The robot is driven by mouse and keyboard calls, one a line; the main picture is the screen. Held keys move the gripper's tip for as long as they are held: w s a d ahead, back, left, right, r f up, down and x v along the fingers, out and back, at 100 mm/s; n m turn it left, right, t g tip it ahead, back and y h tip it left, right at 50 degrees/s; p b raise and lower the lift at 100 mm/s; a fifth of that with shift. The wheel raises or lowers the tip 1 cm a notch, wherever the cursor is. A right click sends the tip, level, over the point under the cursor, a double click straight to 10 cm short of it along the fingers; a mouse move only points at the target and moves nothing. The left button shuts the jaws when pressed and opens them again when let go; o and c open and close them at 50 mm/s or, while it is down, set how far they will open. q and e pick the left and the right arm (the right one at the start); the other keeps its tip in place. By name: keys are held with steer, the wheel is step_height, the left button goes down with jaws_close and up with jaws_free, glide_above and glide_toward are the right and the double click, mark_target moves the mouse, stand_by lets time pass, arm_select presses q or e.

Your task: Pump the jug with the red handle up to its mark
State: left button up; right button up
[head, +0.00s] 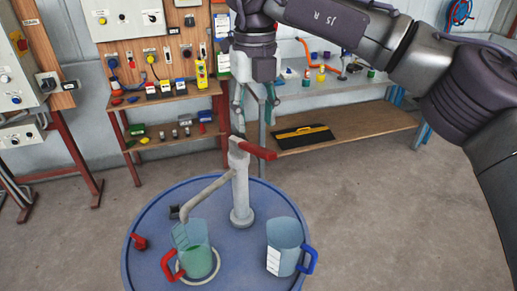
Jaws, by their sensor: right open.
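The jug with the red handle (196,262) stands on the round blue drum top (140,266), under the pump's spout (207,194). Green liquid fills its lower part; I cannot make out its mark clearly. The grey hand pump (241,195) stands upright on the drum, with a red lever (259,150) pointing right. My right gripper (254,108) is open, pointing down above the pump head and lever. I cannot tell whether a finger touches them. My left gripper is not in view.
A jug with a blue handle (285,246) and a white scale strip stands right of the pump and looks empty. A small red item (139,243) lies at the drum's left. Shelves and a workbench (350,134) stand behind. The floor at right is clear.

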mark_target(259, 147)
steer(key=f, duration=0.2)
steer(key=f+p, duration=0.1)
steer(key=f, duration=0.2)
steer(key=f+p, duration=0.1)
steer(key=f, duration=0.1)
steer(key=shift+d+f, duration=0.25)
steer(key=shift+d, duration=0.15)
steer(key=shift+a+f, duration=0.1)
steer(key=shift+f, duration=0.2)
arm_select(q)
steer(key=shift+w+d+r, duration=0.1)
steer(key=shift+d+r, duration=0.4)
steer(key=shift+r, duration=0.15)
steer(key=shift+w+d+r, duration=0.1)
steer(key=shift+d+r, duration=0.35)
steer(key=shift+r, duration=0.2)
arm_select(e)
steer(key=shift+f, duration=0.25)
jaws_close()
